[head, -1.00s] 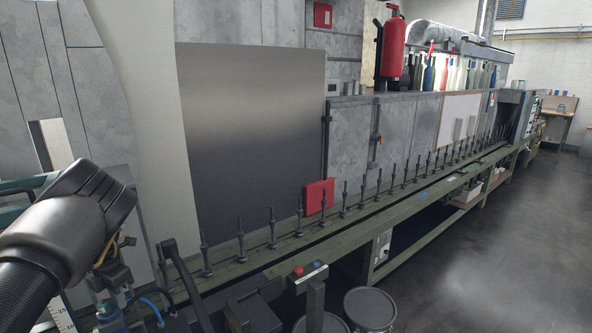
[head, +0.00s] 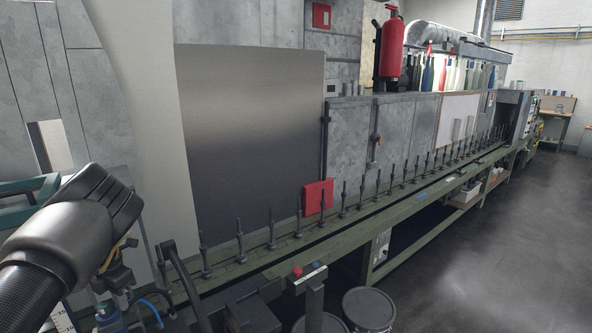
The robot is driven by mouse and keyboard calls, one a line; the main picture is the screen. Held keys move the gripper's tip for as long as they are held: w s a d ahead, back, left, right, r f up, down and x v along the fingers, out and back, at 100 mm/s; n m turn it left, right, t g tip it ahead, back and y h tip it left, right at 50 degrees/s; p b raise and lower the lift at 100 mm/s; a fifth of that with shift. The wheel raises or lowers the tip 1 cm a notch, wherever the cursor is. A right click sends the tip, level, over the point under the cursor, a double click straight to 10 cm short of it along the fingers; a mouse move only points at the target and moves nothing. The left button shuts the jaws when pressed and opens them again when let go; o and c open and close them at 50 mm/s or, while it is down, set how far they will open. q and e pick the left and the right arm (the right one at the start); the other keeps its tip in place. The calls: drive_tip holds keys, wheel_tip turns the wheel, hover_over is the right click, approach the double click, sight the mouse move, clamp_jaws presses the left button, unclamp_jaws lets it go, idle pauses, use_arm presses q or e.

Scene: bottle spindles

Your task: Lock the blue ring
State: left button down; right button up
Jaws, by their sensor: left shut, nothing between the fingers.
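My left gripper (head: 118,203) is a dark, blocky hand at the lower left of the head view, its arm coming in from the left edge. It is shut with nothing held. It is in front of a small fitting with blue and brass-coloured parts (head: 118,280), partly hiding it; I see no contact. A blue hose (head: 150,308) curves beside this fitting. I cannot tell whether any of these blue parts is the blue ring. My right gripper is not in view.
A long green bench (head: 350,221) carries a row of upright dark spindles (head: 271,229) and runs back to the right. A bent black lever (head: 180,268) rises near the fitting. Dark drums (head: 368,308) stand at the front. The floor (head: 490,260) at right is clear.

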use_arm(q)
wheel_tip(320, 180, up, 6)
drive_tip(key=p, duration=0.4)
drive_tip(key=shift+d, duration=0.15)
drive_tip(key=shift+w, duration=0.1)
